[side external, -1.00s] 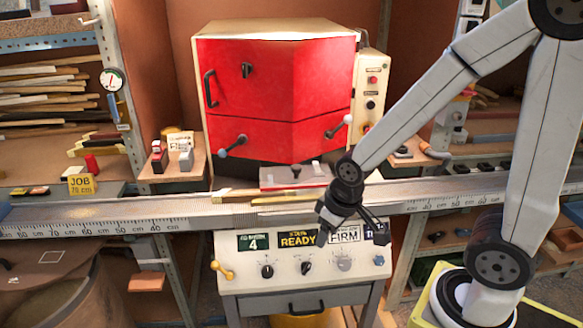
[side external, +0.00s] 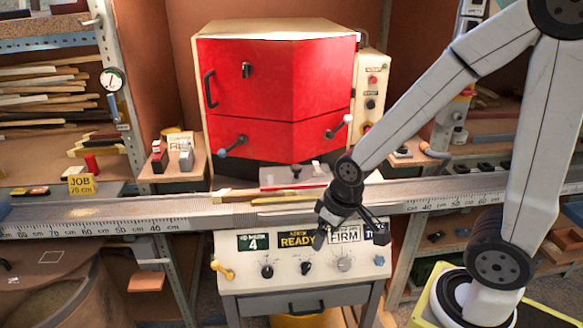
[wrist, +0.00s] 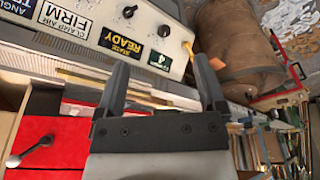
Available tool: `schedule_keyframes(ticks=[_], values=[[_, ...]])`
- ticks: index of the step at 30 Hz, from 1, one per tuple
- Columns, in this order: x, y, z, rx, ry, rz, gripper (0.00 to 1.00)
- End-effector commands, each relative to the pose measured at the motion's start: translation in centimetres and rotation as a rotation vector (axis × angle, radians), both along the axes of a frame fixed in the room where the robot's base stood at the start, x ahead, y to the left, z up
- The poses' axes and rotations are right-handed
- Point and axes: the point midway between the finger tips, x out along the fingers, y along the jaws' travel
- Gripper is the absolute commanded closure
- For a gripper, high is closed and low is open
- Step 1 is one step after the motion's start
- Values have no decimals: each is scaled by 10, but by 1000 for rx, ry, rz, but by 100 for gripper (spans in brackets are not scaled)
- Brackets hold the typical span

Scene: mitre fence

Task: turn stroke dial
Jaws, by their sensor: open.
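The control panel (side external: 300,285) has several dials in a row: a black left dial (side external: 267,271), a black middle dial (side external: 306,268), a pale grey dial (side external: 344,264) and a blue knob (side external: 379,260). I cannot read which one is the stroke dial. Signs above them read 4 (side external: 252,242), READY (side external: 297,240) and FIRM (side external: 345,235). My gripper (side external: 350,238) is open and empty, in front of the panel's upper edge and above the grey dial, apart from the dials. In the wrist view its two fingers (wrist: 160,75) are spread, with the left dial (wrist: 163,31) beyond them.
A long scale rail (side external: 130,215) runs behind the panel, with wood strips (side external: 285,197) on it. The red hood (side external: 275,95) stands behind. A yellow lever (side external: 222,271) sticks out at the panel's left. A drawer handle (side external: 307,307) is below.

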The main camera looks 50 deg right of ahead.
Motion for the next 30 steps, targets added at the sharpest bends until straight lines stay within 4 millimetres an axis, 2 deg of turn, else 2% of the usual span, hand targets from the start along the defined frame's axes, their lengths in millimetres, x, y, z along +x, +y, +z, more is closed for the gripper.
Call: schedule_keyframes(ticks=[8,17,24,30], values=[[18,5,-7,37,-36,-6,7],[65,5,-27,65,-141,-50,7],[97,-12,-50,6,-207,-114,7],[113,-34,-73,-90,-218,-180,7]])
